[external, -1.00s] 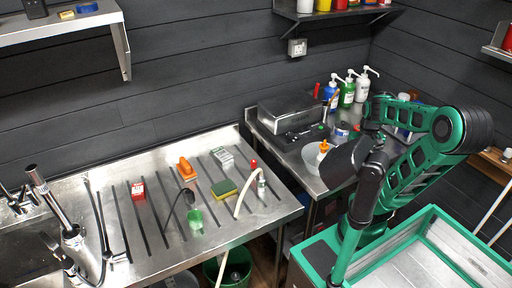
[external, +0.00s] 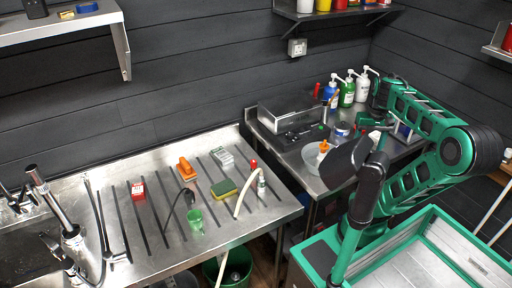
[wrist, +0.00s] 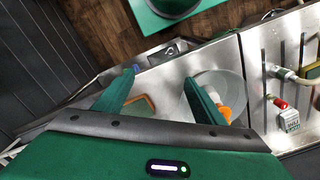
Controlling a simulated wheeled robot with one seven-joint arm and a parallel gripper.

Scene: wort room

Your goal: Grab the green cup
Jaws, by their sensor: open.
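The green cup (external: 196,220) is a small translucent green cup near the front of the steel drainboard (external: 150,262) in the external view. I cannot make out the cup in the wrist view. My gripper (wrist: 162,78) is open and empty in the wrist view, its two green fingers spread above the right-hand steel counter. In the external view my arm's end is over that counter, well to the right of the cup; its fingers are hard to make out there.
A clear bowl (wrist: 205,85) with an orange-topped item lies under my right finger. A gap separates both worktops.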

